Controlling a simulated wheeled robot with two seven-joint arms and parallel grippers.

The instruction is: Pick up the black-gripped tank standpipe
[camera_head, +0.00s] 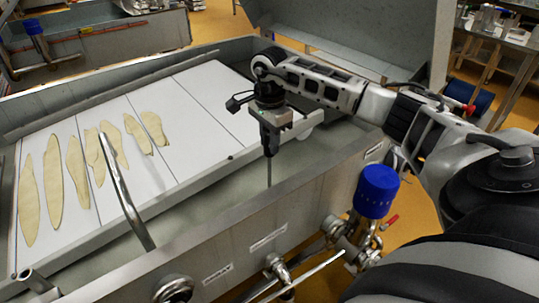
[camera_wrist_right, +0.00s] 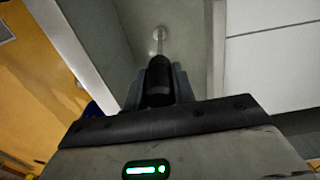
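The tank standpipe (camera_head: 269,172) is a thin grey rod hanging or standing upright in the trough between the white table top and the tank's front wall. Its black grip (camera_wrist_right: 159,78) shows between the two fingers of my right gripper (camera_head: 270,140), which points straight down. In the right wrist view the fingers (camera_wrist_right: 158,88) flank the black grip closely on both sides and look shut on it. The rod runs from there to a round pale fitting (camera_wrist_right: 160,32) on the trough floor; whether its foot is seated there I cannot tell. My left gripper is not in view.
White boards (camera_head: 200,95) with several flat tan pieces (camera_head: 78,170) lie in the tank. A bent metal pipe (camera_head: 125,190) rises at the left. The tank's front wall (camera_head: 215,235) runs close to the gripper. A blue-capped valve (camera_head: 377,192) stands outside it.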

